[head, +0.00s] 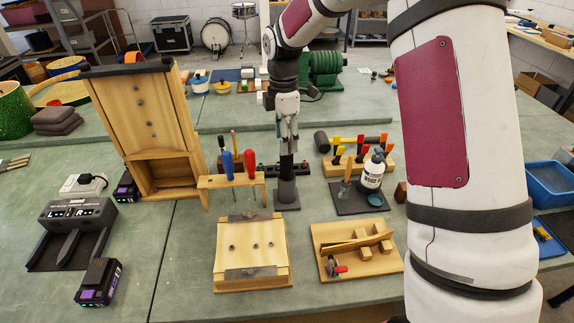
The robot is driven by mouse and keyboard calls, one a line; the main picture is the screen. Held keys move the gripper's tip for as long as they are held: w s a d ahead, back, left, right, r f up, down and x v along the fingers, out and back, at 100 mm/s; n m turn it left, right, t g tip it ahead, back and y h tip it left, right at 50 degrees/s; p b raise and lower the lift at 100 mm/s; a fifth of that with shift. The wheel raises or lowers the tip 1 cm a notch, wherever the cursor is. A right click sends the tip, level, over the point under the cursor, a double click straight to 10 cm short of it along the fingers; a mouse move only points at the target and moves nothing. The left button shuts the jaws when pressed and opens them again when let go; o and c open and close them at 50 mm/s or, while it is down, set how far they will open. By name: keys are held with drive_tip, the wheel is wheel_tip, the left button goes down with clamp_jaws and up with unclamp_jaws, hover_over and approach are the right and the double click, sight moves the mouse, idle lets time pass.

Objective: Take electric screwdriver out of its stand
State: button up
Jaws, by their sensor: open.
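The electric screwdriver appears to be the dark upright shape (287,166) in the middle of the bench, in the head view. It stands in a dark grey block-like stand (287,196). My gripper (288,143) points down from above, directly over the stand, with its fingers at the upper part of the dark upright. The gripper is open. The fingers overlap the screwdriver's top in this view, so I cannot tell whether they are around it, touching it or in front of it. The screwdriver's upper end is partly hidden.
Left of the stand is a wooden rack (232,182) with blue- and red-handled screwdrivers. A dark tray with a bottle (374,170) stands to the right. A charger (76,217) is at left.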

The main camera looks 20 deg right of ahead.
sight(287, 166)
drive_tip(key=f, duration=0.1)
drive_tip(key=f+p, duration=0.1)
drive_tip(key=f, duration=0.3)
drive_tip(key=shift+s+d+f, duration=0.15)
drive_tip(key=shift+d+f, duration=0.1)
drive_tip(key=shift+d, duration=0.05)
clamp_jaws()
